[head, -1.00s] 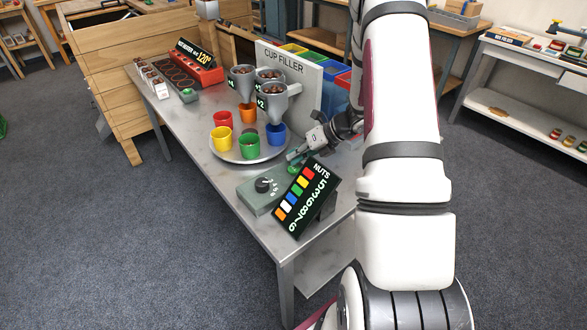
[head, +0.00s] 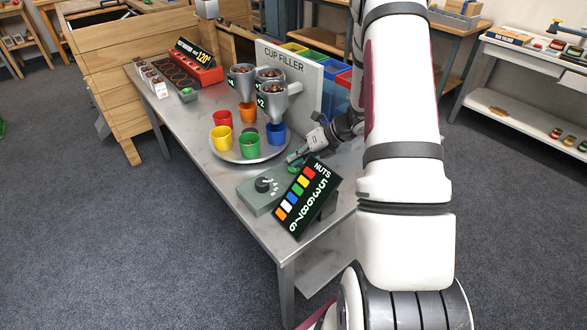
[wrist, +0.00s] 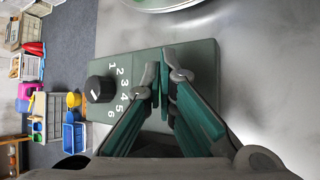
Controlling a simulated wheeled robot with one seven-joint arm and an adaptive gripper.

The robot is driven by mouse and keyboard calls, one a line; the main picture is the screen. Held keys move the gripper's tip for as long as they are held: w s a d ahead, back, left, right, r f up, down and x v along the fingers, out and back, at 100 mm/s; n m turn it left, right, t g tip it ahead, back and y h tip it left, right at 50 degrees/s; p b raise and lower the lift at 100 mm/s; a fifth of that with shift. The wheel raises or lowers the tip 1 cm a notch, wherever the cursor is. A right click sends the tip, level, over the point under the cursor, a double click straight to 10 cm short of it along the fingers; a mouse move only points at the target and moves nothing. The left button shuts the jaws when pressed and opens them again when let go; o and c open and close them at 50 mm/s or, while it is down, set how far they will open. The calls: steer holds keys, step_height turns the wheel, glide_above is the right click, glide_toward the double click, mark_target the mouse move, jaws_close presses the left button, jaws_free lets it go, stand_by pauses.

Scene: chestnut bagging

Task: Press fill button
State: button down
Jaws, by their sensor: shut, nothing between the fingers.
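The green-grey control box (head: 257,198) sits at the near end of the steel table. It carries a black dial knob (head: 264,185) with numerals beside it. In the wrist view the box (wrist: 200,56) lies under my fingers, with the knob (wrist: 100,89) and numbers 1 to 6 on the left. My gripper (wrist: 164,77) is shut and empty, its teal fingertips over the right part of the box top. In the head view my gripper (head: 292,159) is at the box's far end. The fill button is hidden by the fingers in the wrist view; contact cannot be told.
A black NUTS board (head: 305,198) with colour squares and numbers stands close to the box. A round turntable (head: 223,155) with several coloured cups stands behind, under the cup filler's hoppers (head: 270,92). A red roaster (head: 205,72) is at the far end.

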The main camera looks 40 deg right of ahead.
steer(key=shift+s+f+b, duration=0.25)
steer(key=shift+f+b, duration=0.2)
steer(key=shift+f, duration=0.35)
stand_by(0.8)
steer(key=shift+r, duration=0.1)
steer(key=shift+s+a+r+p, duration=0.15)
steer(key=shift+r+p, duration=0.45)
steer(key=shift+r, duration=0.3)
steer(key=shift+w+r, duration=0.1)
steer(key=shift+w, duration=0.1)
steer(key=shift+r, duration=0.15)
steer(key=shift+r+p, duration=1.5)
steer(key=shift+r, duration=0.9)
